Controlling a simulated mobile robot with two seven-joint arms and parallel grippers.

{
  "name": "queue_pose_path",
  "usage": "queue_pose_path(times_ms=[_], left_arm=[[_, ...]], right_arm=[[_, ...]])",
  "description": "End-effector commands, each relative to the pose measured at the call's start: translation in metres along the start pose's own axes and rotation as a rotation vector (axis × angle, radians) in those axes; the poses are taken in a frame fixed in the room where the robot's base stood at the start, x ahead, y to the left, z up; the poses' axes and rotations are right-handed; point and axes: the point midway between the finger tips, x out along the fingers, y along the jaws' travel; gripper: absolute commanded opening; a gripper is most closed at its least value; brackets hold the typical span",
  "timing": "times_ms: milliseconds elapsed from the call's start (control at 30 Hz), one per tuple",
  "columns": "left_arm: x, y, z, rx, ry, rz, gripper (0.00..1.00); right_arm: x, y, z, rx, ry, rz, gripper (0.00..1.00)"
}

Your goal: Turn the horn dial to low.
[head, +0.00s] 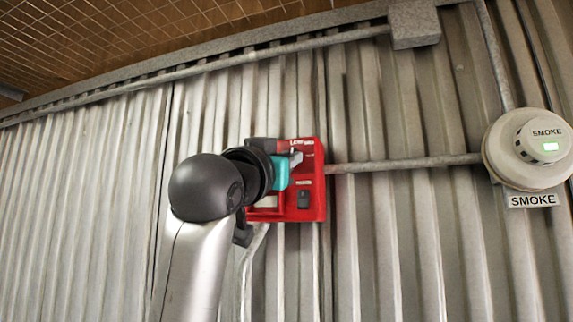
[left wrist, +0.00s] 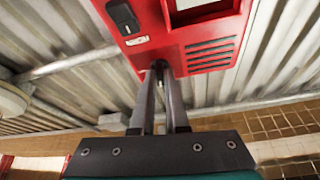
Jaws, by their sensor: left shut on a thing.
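The red horn box (head: 316,185) is on the corrugated wall, with partly covered white lettering along its top and a black rocker switch (head: 304,199) on its face. In the left wrist view the box (left wrist: 208,52) appears turned over, with its black switch (left wrist: 123,17) and dark slots. My left gripper (head: 294,160) is at the upper part of the box. In the left wrist view its fingers (left wrist: 160,72) converge at the box edge, shut on a small dark piece that fits the horn dial. The dial's pointer and setting are hidden. My right gripper is not in view.
A round smoke detector (head: 528,148) with a green light is at the right, above a SMOKE label (head: 532,200). A conduit (head: 405,163) runs from the box toward it. A grey junction box (head: 414,24) is at the top. The wall between is otherwise clear.

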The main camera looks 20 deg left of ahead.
Motion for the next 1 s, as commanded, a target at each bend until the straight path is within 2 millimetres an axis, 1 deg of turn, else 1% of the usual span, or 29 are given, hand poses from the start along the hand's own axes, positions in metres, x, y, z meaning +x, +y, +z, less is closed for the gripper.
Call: queue_pose_path(times_ms=[200, 400, 900, 933, 1000], left_arm=[[-0.0003, 0.0021, 0.0002, -0.109, 0.0, -0.043, 0.0], [-0.0001, 0.0019, -0.0003, -0.162, 0.0, -0.066, 0.0], [0.0001, 0.0015, -0.0008, -0.179, 0.0, -0.073, 0.0], [0.0001, 0.0015, -0.0008, -0.179, 0.0, -0.073, 0.15], [0.0001, 0.0014, -0.0008, -0.178, 0.001, -0.073, 0.22]], right_arm=[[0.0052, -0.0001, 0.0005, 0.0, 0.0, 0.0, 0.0], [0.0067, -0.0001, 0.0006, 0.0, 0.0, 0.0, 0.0], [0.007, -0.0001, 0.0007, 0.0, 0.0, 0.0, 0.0], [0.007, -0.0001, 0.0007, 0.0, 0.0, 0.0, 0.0], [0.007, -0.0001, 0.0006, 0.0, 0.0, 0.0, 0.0]])
